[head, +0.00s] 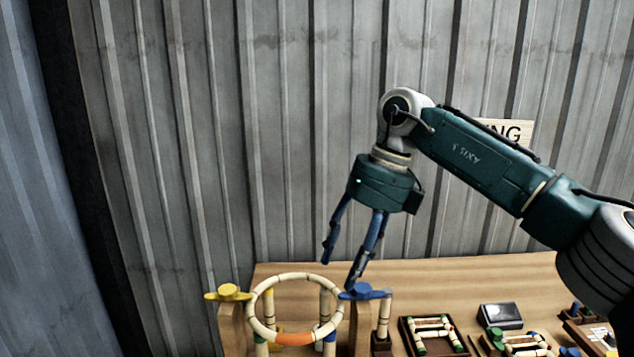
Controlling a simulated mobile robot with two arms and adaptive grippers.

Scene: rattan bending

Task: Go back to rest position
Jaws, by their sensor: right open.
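My right gripper (340,272) comes in from the right in the head view, pointing down with its two blue fingers apart and nothing between them. Its fingertips are just above and left of a blue winged knob (362,291) on a wooden post; I cannot tell whether they touch it. A cream rattan ring (256,300) with an orange section at its bottom stands upright between this post and a left post with a yellow winged knob (228,292). My left gripper is not in view.
The wooden table (460,275) runs along a corrugated metal wall (290,120). On its right are a dark tray with rattan pieces (407,335), a dark box (501,315) and more rattan parts (525,341). A sign (512,131) is partly behind my right arm. Air left of the gripper is clear.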

